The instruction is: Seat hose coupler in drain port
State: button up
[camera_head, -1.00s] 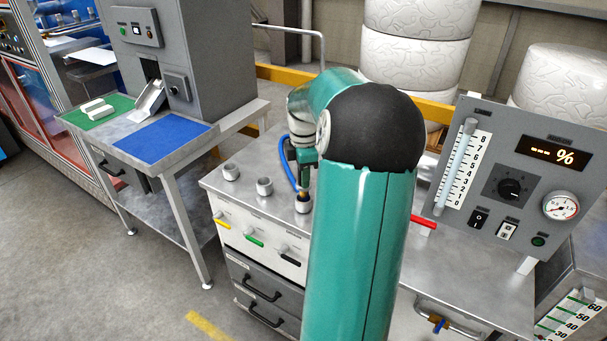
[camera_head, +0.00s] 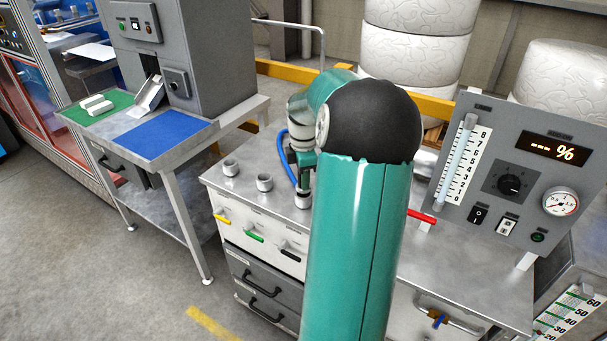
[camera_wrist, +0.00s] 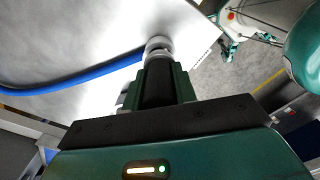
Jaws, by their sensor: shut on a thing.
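My gripper (camera_head: 305,172) is shut on the hose coupler, above the rightmost of three grey ports on the cabinet top. Most of the coupler is hidden by the fingers; its blue hose (camera_head: 291,160) rises in a bend on the left. The rightmost port (camera_head: 303,202), above the black handle, lies directly under the fingers. In the wrist view the shut fingers (camera_wrist: 166,80) point at a pale round port (camera_wrist: 158,43), and the hose (camera_wrist: 75,80) runs off left. No gap shows between coupler and port, but how deep it sits I cannot tell. Port labels are too small to read.
The middle port (camera_head: 264,183) and left port (camera_head: 231,167) are empty. Yellow, green and black handles (camera_head: 289,254) are on the cabinet front. A gauge panel (camera_head: 505,180) and a red handle (camera_head: 421,216) stand right. A table with a blue mat (camera_head: 160,134) stands left.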

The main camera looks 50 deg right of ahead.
jog(key=shift+f, duration=0.7)
jog(key=o, duration=1.1)
jog(key=shift+o, duration=0.2)
jog(key=shift+r, duration=0.15)
notch_tip(320, 180, up, 14)
jog(key=shift+f, duration=0.25)
